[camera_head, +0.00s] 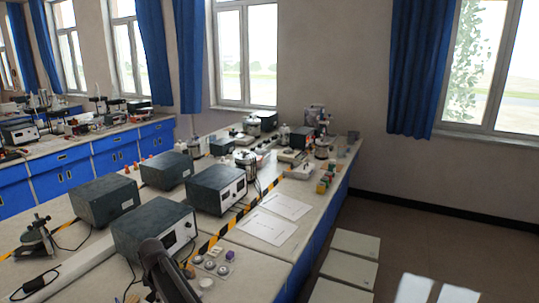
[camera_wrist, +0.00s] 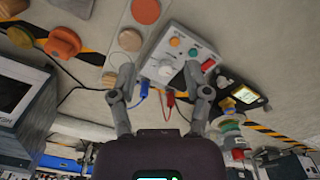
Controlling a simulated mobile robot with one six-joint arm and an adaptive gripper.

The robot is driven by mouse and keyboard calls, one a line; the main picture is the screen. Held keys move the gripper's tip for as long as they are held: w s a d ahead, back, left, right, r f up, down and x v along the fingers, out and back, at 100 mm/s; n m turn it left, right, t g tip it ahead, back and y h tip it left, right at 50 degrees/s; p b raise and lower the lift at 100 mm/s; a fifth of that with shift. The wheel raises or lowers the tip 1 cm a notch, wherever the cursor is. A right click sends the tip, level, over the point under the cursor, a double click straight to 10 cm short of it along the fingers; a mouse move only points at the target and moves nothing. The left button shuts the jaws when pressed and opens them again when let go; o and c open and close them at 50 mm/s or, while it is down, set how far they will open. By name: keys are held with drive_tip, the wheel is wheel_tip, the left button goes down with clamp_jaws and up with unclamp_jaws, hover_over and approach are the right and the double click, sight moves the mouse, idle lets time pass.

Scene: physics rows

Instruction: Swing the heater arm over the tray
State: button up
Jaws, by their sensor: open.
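My gripper (camera_wrist: 160,78) is open in the wrist view, its two fingers apart with nothing held between them. Beyond the fingers is a pale control box (camera_wrist: 177,55) with orange, green and red controls and a pale knob; blue and red leads run from its near side. To its left is a pale strip (camera_wrist: 127,40) with round orange and tan discs. In the head view, a small holder with round pieces (camera_head: 212,266) lies on the near bench. I cannot pick out the heater arm or the tray for certain in either view.
Dark instrument boxes (camera_head: 155,232) crowd the near bench. White sheets (camera_head: 268,227) lie on clear bench at the right. Yellow-black tape (camera_head: 208,245) crosses the bench. In the wrist view, a yellow-screened device (camera_wrist: 246,95) is at right and orange knob-shaped pieces (camera_wrist: 63,42) at left.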

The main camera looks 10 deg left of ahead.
drive_tip(key=w+d+m, duration=0.4)
drive_tip(key=d, duration=0.9)
drive_tip(key=w+d+m, duration=0.3)
drive_tip(key=d+m, duration=0.1)
drive_tip(key=d, duration=0.8)
drive_tip(key=w+d+m, duration=0.4)
drive_tip(key=d, duration=0.9)
drive_tip(key=s+d+m, duration=0.3)
drive_tip(key=d, duration=0.6)
drive_tip(key=s+d+m, duration=0.4)
drive_tip(key=d, duration=0.6)
drive_tip(key=s+d+m, duration=0.3)
drive_tip(key=d, duration=0.6)
drive_tip(key=shift+s+d, duration=0.25)
drive_tip(key=shift+d, duration=0.1)
drive_tip(key=shift+a, duration=0.15)
